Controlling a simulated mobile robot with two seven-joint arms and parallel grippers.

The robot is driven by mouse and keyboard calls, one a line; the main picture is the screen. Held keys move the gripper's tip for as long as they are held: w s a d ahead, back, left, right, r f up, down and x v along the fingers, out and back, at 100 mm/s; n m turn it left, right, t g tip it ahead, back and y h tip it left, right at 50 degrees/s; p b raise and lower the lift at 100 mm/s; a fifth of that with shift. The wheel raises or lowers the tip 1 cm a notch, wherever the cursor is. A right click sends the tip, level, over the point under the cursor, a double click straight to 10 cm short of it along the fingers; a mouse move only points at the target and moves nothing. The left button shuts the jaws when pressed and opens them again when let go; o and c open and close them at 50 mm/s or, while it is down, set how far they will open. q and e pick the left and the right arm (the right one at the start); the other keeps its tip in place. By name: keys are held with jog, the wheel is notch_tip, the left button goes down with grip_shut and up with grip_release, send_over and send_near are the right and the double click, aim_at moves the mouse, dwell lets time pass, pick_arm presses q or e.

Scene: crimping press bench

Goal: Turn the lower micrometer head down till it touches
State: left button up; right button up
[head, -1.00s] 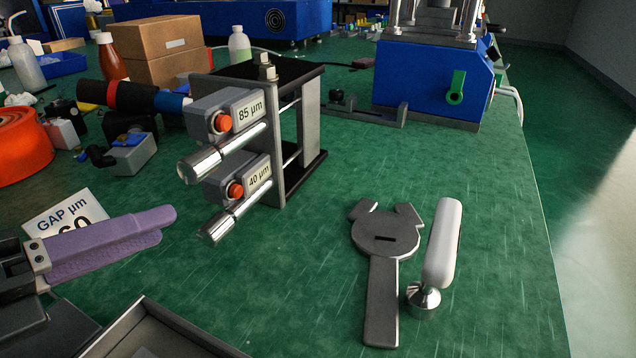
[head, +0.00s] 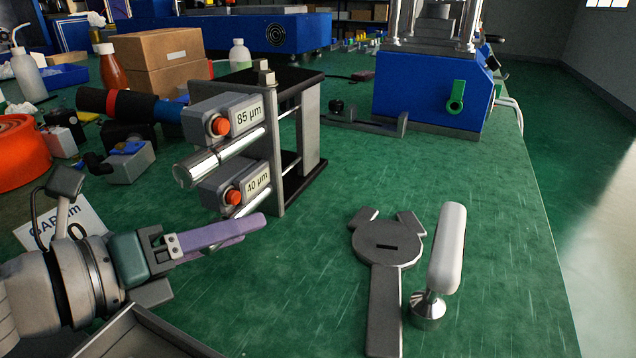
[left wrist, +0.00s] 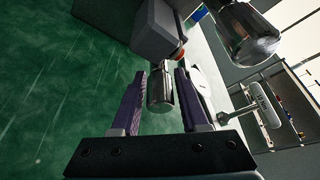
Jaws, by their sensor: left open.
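The lower micrometer head (head: 238,190), with an orange button and a "40 µm" display, sits on the grey press frame (head: 276,160). My left gripper (head: 262,222) has purple fingers and is in front of its silver thimble, hiding much of it in the head view. In the left wrist view the thimble (left wrist: 160,90) shows between the two open fingers (left wrist: 159,85); I cannot tell whether either touches it. The upper micrometer head (head: 222,118), reading "85 µm", is just above; its thimble (left wrist: 248,35) shows at upper right in the wrist view. My right gripper is out of view.
A "GAP µm" card (head: 85,215) is behind my left wrist. A grey tray (head: 125,335) is in front. The green bench between frame and tools is clear.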

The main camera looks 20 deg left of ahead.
pick_arm(q)
jog(key=shift+w, duration=0.1)
jog(key=shift+c, duration=0.2)
grip_shut()
